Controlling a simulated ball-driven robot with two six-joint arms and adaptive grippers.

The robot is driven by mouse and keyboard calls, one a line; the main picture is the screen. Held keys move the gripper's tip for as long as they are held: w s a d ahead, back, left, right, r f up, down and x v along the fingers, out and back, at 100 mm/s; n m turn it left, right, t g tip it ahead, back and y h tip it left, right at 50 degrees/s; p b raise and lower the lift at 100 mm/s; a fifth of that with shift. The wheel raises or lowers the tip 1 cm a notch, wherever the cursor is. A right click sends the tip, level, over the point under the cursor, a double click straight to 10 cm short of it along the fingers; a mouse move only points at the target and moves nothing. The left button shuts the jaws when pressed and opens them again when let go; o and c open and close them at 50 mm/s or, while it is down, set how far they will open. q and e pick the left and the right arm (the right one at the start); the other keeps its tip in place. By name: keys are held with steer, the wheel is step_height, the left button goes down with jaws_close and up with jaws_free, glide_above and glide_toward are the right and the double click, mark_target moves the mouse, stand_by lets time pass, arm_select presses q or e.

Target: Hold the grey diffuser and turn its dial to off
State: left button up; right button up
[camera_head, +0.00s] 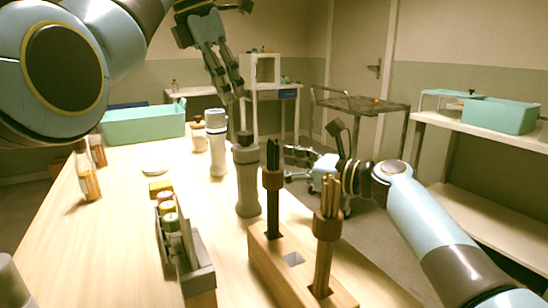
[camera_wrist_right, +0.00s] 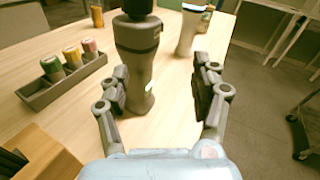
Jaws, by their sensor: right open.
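The grey diffuser (camera_head: 247,185) stands upright on the wooden table, with a dark top. In the right wrist view the diffuser (camera_wrist_right: 137,55) is ahead of my fingers, toward the left finger. A small bright spot shows low on its body; I cannot read its dial setting. My right gripper (camera_wrist_right: 160,85) is open and empty, pointing at the diffuser; in the head view it (camera_head: 300,165) is to the diffuser's right, apart from it. My left gripper (camera_head: 232,95) hangs above and behind the diffuser, fingers down, with nothing visible held; its opening is unclear.
A wooden holder (camera_head: 265,258) with dark and tan sticks stands in front of the diffuser. A grey rack (camera_head: 200,275) of small bottles is at left. A white diffuser with a blue top (camera_head: 216,150) stands behind. A teal bin (camera_head: 143,127) is at the far edge.

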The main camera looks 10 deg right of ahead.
mark_target(257, 153)
steer(key=a+r, duration=0.1)
steer(key=s+a+r+y, duration=0.1)
steer(key=a, duration=0.1)
steer(key=shift+r+m, duration=0.25)
steer(key=shift+m, duration=0.15)
steer(key=x, duration=1)
steer(key=shift+s+f, duration=0.1)
jaws_close()
